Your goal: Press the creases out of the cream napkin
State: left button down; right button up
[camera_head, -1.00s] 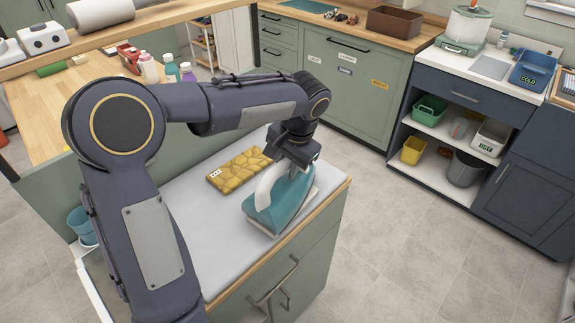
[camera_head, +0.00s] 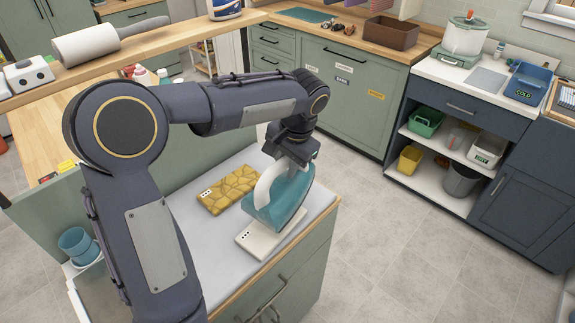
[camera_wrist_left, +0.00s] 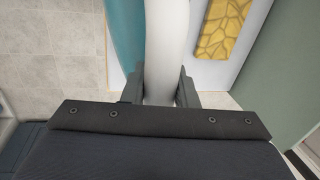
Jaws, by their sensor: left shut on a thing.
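The iron (camera_head: 279,206) has a teal body and a white handle, and my left gripper (camera_head: 284,163) is shut on that handle. In the left wrist view the white handle (camera_wrist_left: 165,45) passes between the fingers, with the teal body (camera_wrist_left: 124,35) beside it. A flat cream piece with small dark dots, apparently the cream napkin (camera_head: 256,240), shows below the iron on the pale board. The iron covers part of it. I cannot tell whether the iron touches it. No creases show on its visible part. My right gripper is not in view.
A yellow patterned cloth (camera_head: 228,189) lies on the pale board (camera_head: 215,238) left of the iron; it also shows in the left wrist view (camera_wrist_left: 222,28). The board's right edge is close to the iron. A blue cup (camera_head: 77,243) stands at the left.

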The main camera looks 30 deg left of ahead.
pick_arm(q)
jog(key=shift+a+p+v, duration=0.15)
jog(key=shift+p+v, duration=0.35)
jog(key=shift+v, duration=0.35)
jog(key=shift+a+p+v, duration=0.2)
jog(key=shift+p+v, duration=0.3)
jog(key=shift+v, duration=0.3)
jog(key=shift+r, duration=0.1)
